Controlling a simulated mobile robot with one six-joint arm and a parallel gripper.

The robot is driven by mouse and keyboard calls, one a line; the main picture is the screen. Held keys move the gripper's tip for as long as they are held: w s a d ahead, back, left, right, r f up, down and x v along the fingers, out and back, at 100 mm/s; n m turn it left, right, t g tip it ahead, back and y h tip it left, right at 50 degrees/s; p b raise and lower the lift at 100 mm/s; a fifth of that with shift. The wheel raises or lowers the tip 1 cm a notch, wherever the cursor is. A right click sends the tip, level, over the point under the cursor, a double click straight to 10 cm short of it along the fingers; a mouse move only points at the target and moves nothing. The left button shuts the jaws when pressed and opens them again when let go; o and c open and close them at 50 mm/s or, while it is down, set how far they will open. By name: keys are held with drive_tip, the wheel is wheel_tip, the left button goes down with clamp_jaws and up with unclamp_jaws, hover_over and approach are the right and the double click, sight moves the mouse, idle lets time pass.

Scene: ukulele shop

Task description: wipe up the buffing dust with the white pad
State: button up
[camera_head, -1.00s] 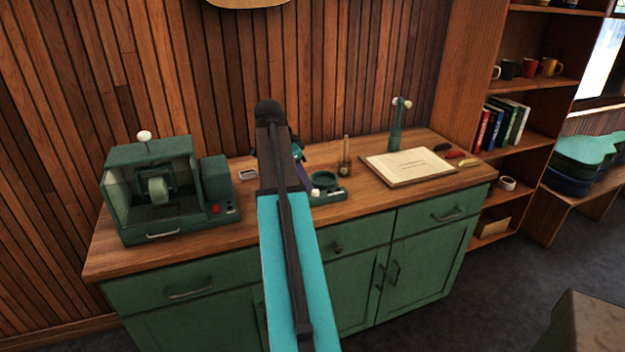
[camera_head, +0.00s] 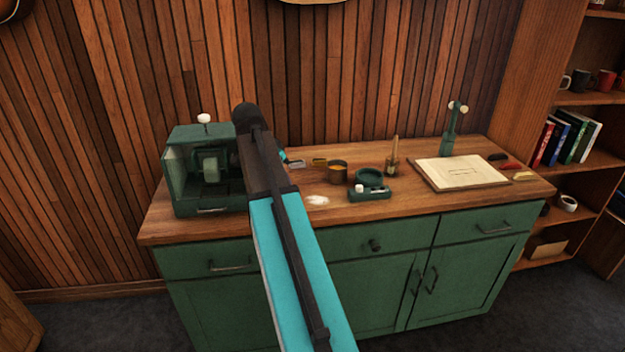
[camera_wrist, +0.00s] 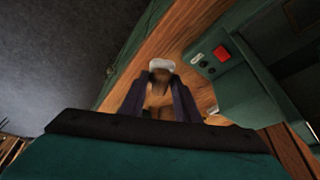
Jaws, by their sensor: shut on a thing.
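The buffing dust (camera_head: 317,200) is a pale, whitish smear on the wooden counter, just right of my arm in the head view. My gripper (camera_wrist: 160,82) shows in the wrist view, its two dark fingers shut on a brown piece with a white end. The white end (camera_wrist: 162,65) appears to be the white pad, over or near the counter's front edge; contact with the wood cannot be told. In the head view my arm hides the gripper and pad. The green buffing machine (camera_head: 205,165) stands left of my arm; its red button side shows in the wrist view.
The counter front around the dust is clear.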

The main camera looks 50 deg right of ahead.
drive_tip(key=w+a+n+t+y, duration=0.1)
drive_tip(key=w+a+n, duration=0.2)
drive_tip(key=a, duration=0.9)
drive_tip(key=w+a+n+t+y, duration=0.2)
drive_tip(key=w+a+n, duration=0.1)
drive_tip(key=a+n, duration=0.7)
drive_tip(key=w+a+n+t+y, duration=0.1)
drive_tip(key=a+n, duration=0.5)
drive_tip(key=a, duration=1)
drive_tip(key=shift+w+a+t, duration=0.25)
drive_tip(key=shift+w+t, duration=0.35)
drive_tip(key=shift+w, duration=0.75)
